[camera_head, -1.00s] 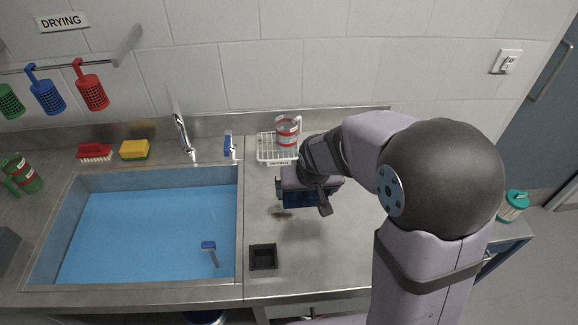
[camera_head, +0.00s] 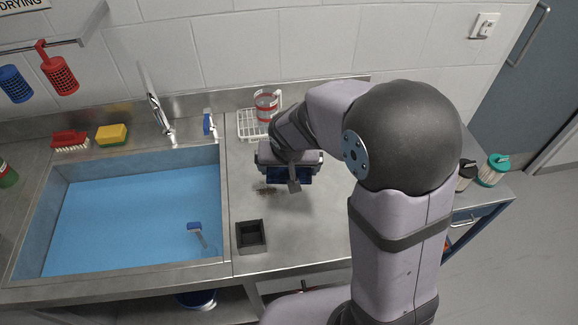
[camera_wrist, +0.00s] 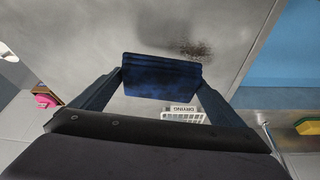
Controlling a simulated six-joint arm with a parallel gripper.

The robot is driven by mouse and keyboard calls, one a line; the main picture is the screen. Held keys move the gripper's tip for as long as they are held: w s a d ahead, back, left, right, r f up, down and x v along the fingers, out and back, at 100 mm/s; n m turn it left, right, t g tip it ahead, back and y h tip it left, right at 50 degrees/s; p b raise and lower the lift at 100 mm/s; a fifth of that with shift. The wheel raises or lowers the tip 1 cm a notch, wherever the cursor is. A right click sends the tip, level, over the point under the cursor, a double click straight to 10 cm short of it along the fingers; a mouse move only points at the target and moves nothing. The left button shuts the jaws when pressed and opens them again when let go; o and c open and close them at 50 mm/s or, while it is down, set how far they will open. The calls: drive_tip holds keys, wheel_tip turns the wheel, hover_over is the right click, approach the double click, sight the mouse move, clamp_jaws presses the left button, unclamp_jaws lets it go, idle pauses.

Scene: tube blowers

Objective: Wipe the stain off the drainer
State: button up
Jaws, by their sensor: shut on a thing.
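My gripper (camera_wrist: 160,78) is shut on a dark blue pad (camera_wrist: 161,77), which spans the space between the fingers in the wrist view. In the head view the blue pad (camera_head: 290,178) shows under my gripper, over the steel drainer (camera_head: 310,230) to the right of the sink. The stain (camera_wrist: 190,48) shows beyond the pad's edge in the wrist view. I cannot tell whether the pad touches the drainer.
The sink (camera_head: 135,215) with its blue bottom is to the left. A black square box (camera_head: 251,236) stands near the front of the drainer. A white wire rack (camera_head: 252,124) with a red-banded cup (camera_head: 266,105) stands at the back, near my arm.

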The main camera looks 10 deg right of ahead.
sight(260, 190)
wheel_tip(260, 190, down, 6)
drive_tip(key=b, duration=0.4)
drive_tip(key=shift+f, duration=0.15)
drive_tip(key=shift+a+f, duration=0.1)
drive_tip(key=shift+a, duration=1)
drive_tip(key=shift+c, duration=0.4)
drive_tip(key=shift+a+b, duration=0.6)
drive_tip(key=shift+a, duration=3.55)
drive_tip(key=shift+a+r+p, duration=0.15)
drive_tip(key=shift+r+p, duration=0.15)
drive_tip(key=shift+p, duration=0.1)
drive_tip(key=shift+d+f, duration=0.25)
drive_tip(key=shift+d, duration=1)
drive_tip(key=shift+d+p, duration=0.55)
drive_tip(key=shift+d, duration=3.65)
wheel_tip(260, 190, up, 3)
drive_tip(key=shift+w+f+p, duration=0.1)
drive_tip(key=shift+f+p, duration=0.1)
drive_tip(key=shift+p, duration=0.45)
drive_tip(key=shift+r+p, duration=0.6)
drive_tip(key=shift+r, duration=0.15)
drive_tip(key=shift+r+p, duration=1.65)
drive_tip(key=shift+r, duration=0.45)
drive_tip(key=shift+a, duration=0.1)
